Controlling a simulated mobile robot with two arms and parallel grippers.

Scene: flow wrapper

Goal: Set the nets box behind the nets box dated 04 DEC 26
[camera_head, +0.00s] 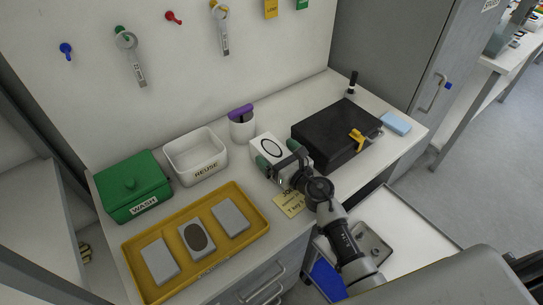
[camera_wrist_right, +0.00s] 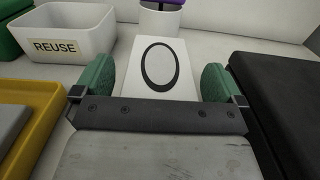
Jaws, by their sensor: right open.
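A white box with a black oval ring on its face (camera_head: 270,148) stands on the worktop, right of the white cup. It also shows in the right wrist view (camera_wrist_right: 160,62). My right gripper (camera_head: 279,154) is open, with its green fingers on either side of this box; I cannot tell whether they touch it. In the right wrist view the gripper (camera_wrist_right: 158,84) spans the box, with a small space visible near each finger. No date is readable on the box, and I see no second such box. My left gripper is not in view.
A black case (camera_head: 325,128) lies right of the box. A white cup (camera_head: 242,128) and the REUSE bin (camera_head: 192,150) stand left.

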